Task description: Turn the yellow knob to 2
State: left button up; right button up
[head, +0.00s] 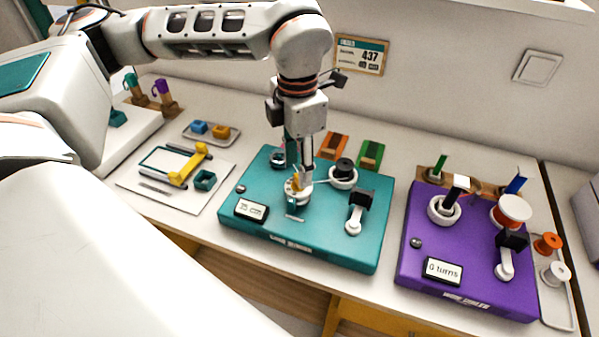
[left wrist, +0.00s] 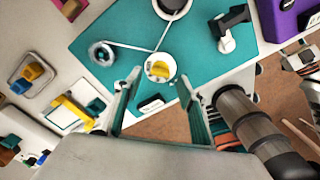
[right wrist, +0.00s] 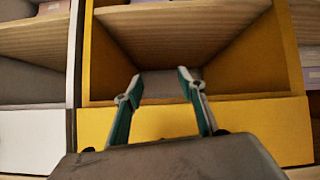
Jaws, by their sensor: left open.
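The yellow knob (head: 298,182) sits on a white round dial on the teal board (head: 335,252). It also shows in the left wrist view (left wrist: 159,69), on its white dial (left wrist: 152,78); the dial's marks are too small to read. My left gripper (head: 299,170) points down over the knob, partly hiding it in the head view. In the left wrist view my left gripper (left wrist: 159,85) is open, its fingers apart with the knob showing between and beyond their tips. I cannot tell whether they touch it. My right gripper (right wrist: 157,80) is open and empty.
A black-handled crank (head: 357,210), a black spool (head: 344,171) and a label stand on the teal board. A purple board (head: 415,260) with spools is at the right. A tray (head: 208,140) with small blocks lies at the left. My right gripper faces a yellow shelf (right wrist: 250,125).

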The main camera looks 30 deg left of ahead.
pick_arm(q)
jog(key=shift+f, duration=1.4)
jog(key=c, duration=1.1)
jog(key=shift+n, duration=0.4)
jog(key=n, duration=0.3)
jog(key=shift+n, duration=0.3)
jog(key=shift+n+p, duration=0.3)
jog(key=shift+n, duration=2)
